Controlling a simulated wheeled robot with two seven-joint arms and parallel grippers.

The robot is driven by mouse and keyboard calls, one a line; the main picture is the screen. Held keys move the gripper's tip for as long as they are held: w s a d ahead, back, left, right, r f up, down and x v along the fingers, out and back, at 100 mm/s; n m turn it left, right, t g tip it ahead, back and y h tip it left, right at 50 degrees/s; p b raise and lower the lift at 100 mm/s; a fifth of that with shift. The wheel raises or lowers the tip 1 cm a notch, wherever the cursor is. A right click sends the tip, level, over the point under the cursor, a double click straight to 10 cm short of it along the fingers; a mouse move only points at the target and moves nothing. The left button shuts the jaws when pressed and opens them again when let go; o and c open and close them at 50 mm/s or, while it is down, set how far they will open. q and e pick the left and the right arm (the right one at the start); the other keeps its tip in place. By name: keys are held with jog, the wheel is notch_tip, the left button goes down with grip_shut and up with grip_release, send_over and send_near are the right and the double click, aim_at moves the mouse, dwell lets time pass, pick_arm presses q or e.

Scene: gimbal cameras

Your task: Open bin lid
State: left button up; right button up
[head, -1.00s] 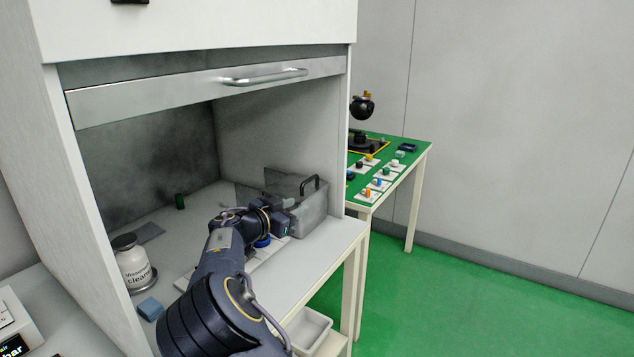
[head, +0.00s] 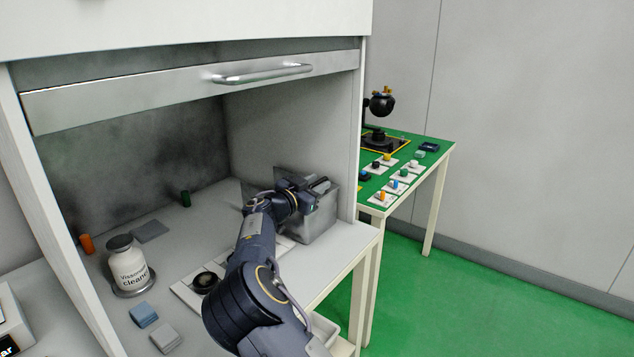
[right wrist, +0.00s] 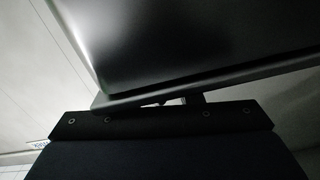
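The grey metal bin (head: 318,218) stands inside the hood at its right side, against the side wall. My right arm reaches over the bench to it, and my right gripper (head: 318,185) is at the top of the bin, by its black handle. The gripper and handle overlap, so I cannot tell whether the fingers are open or closed around it. The lid looks down, though the arm hides part of it. In the right wrist view a dark, smooth surface (right wrist: 190,40) fills the top, close to the gripper; the fingertips do not show clearly. My left gripper is out of view.
A white cleaner bottle (head: 128,265), blue sponge (head: 143,314) and grey pad (head: 164,337) are on the left of the bench. The raised sash with its handle (head: 262,74) hangs above. A green-topped table (head: 432,168) with small parts stands beyond the hood.

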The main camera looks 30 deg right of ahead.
jog(key=shift+w+d, duration=0.1)
jog(key=shift+d, duration=0.15)
jog(key=shift+c, duration=0.2)
grip_shut()
